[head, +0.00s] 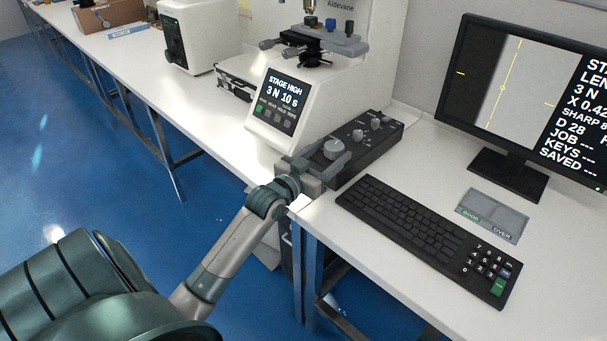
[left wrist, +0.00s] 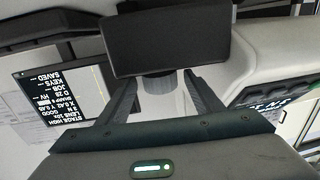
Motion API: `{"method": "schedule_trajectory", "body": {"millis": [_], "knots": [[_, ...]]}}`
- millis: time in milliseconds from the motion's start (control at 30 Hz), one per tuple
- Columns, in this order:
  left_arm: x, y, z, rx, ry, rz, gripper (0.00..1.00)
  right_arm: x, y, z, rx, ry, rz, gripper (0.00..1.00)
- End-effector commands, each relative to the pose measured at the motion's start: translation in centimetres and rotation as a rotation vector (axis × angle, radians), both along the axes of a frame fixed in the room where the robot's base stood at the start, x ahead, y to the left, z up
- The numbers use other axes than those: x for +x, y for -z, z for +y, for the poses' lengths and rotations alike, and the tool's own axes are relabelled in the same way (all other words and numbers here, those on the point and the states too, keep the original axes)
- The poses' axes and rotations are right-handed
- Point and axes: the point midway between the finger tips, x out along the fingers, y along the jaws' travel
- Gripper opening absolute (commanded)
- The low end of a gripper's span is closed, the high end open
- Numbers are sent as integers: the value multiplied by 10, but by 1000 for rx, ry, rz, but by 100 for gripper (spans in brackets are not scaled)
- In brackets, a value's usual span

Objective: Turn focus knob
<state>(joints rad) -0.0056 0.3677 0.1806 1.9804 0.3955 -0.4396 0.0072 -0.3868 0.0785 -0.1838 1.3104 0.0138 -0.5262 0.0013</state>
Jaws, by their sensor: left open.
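The control box (head: 352,150) is dark and lies on the bench in front of the tester. A large round grey knob (head: 333,148) sits at its near end, with smaller knobs (head: 375,123) farther along. My left gripper (head: 320,162) is open at the near end of the box, its fingers pointing toward the large knob. I cannot tell whether they touch it. In the left wrist view the open fingers (left wrist: 162,95) have a pale surface between them and a dark block (left wrist: 167,40) beyond. My right gripper is not in view.
The hardness tester (head: 320,85) has a small screen (head: 279,101) reading "STAGE HIGH". A keyboard (head: 425,230) lies close to the right of the gripper. A monitor (head: 480,120) and a grey two-part tray marked GOOD and OVER (head: 493,212) are farther right.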

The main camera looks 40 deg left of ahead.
Motion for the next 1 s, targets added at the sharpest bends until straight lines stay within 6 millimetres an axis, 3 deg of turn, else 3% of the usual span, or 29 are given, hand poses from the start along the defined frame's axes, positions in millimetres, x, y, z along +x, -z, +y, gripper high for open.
{"method": "schedule_trajectory", "body": {"millis": [200, 500, 700, 1000], "knots": [[-43, 2, 0, 2, -1, 1, 60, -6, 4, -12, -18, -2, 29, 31], [-91, 1, -1, 2, 0, 1, 60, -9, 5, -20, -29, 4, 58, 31], [-106, 0, -1, 1, -1, 0, 60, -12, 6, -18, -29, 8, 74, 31], [-109, 0, -1, 1, 0, -1, 60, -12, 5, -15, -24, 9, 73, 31]]}}
